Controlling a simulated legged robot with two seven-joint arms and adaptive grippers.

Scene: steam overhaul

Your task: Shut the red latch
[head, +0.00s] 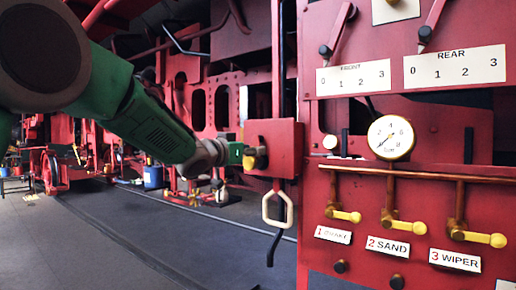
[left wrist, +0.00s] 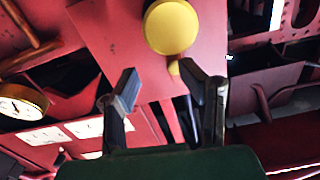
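A red box-like plate (head: 283,145) with a yellow knob (head: 249,163) on its left side stands left of the control panel; I cannot tell for sure that this is the red latch. In the left wrist view the round yellow knob (left wrist: 171,27) sits in front of a red plate (left wrist: 108,32). My left gripper (head: 254,155) is at the knob's side of the plate. In the left wrist view its two dark fingers (left wrist: 160,84) are apart with nothing between them, and the knob lies beyond the tips. Contact cannot be told. My right gripper is not in view.
A cream loop handle (head: 278,209) hangs below the plate. To the right, a red panel carries a round gauge (head: 391,138) and yellow-handled valves (head: 404,227). The grey floor (head: 130,235) at left is clear; red machinery stands behind.

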